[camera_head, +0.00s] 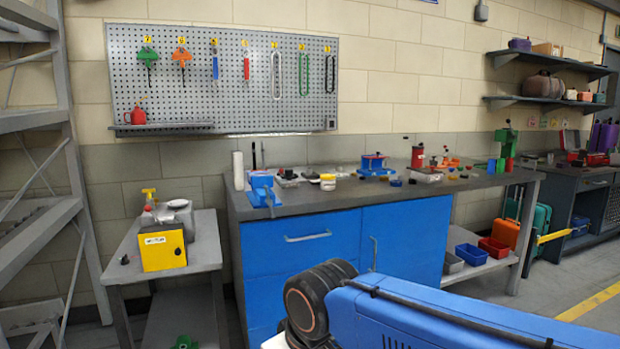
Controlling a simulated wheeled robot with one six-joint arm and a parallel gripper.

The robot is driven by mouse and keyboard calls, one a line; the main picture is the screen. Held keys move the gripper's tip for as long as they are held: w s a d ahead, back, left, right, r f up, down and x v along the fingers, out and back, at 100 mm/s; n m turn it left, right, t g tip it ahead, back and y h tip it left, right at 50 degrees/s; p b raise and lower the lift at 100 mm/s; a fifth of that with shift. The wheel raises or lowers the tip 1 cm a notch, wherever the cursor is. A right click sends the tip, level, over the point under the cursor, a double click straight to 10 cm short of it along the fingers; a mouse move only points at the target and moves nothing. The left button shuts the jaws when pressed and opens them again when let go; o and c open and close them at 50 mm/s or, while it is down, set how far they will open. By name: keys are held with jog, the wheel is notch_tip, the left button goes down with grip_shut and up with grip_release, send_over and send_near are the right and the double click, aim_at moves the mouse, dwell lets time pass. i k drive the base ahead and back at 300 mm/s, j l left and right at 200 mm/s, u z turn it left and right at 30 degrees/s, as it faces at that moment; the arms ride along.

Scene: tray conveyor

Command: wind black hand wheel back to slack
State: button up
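I cannot make out a black hand wheel for certain. A small black knob-like part (124,260) shows at the left edge of the low grey side table, beside a yellow box (163,250); it is too small to tell what it is. A blue vise-like device (262,188) stands at the left front of the workbench. My blue arm reaches in from the lower right, with a dark round joint in front of the blue cabinet. My gripper is outside the picture.
The workbench (330,203) carries many small parts, with a blue pot-like item (373,162) near its middle. A pegboard (225,75) with hung tools is behind. A grey rack (45,150) stands at left. Floor at lower right (560,290) is clear.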

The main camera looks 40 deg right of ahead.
aim_at(289, 173)
jog(key=z, duration=0.9)
